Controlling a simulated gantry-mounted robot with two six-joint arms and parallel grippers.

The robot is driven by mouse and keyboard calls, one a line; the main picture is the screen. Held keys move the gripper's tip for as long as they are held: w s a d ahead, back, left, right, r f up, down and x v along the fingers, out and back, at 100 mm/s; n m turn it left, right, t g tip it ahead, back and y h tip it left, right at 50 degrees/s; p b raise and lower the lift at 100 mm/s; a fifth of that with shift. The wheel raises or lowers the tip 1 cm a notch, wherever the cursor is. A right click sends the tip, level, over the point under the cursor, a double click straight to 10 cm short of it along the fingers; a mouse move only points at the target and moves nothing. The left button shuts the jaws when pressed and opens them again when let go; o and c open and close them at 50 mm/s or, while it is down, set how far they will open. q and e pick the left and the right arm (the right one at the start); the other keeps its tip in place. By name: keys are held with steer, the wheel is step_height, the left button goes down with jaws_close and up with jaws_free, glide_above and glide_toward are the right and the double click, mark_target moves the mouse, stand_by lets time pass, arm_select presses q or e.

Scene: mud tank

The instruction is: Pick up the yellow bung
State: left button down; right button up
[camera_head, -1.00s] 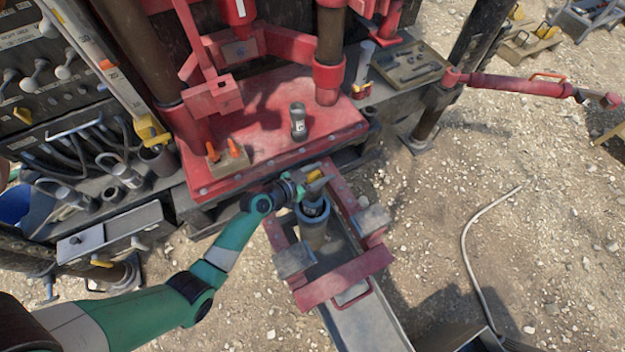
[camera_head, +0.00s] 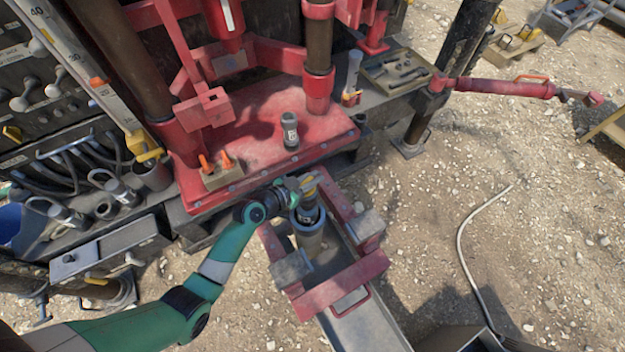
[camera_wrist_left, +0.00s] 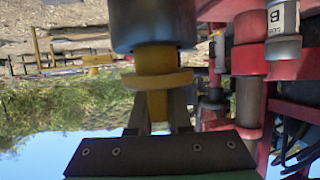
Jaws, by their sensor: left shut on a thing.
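The yellow bung (camera_wrist_left: 158,80) is between the fingers of my left gripper (camera_wrist_left: 158,115) in the left wrist view. The gripper is shut on its narrow neck, below a wide yellow flange. A dark cylinder (camera_wrist_left: 153,25) adjoins the bung's other end. In the head view the left gripper (camera_head: 306,185) is above the grey tube (camera_head: 309,240), with a bit of yellow at the fingers. The dark cylinder (camera_head: 308,208) shows between gripper and tube rim; whether its lower end is clear of the tube is hidden. My right gripper is in neither view.
A red frame (camera_head: 345,285) with grey blocks surrounds the tube over a trough. A red deck (camera_head: 260,125) behind carries a small grey cylinder (camera_head: 290,130) and a block with orange pegs (camera_head: 215,170). Open gravel lies to the right, with a pale hose (camera_head: 465,250).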

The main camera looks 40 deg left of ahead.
arm_select(q)
steer(key=s+d+r+p, duration=0.5)
steer(key=s+d+r, duration=0.1)
steer(key=d+r, duration=0.5)
steer(key=shift+d+r, duration=0.15)
steer(key=shift+d, duration=0.7)
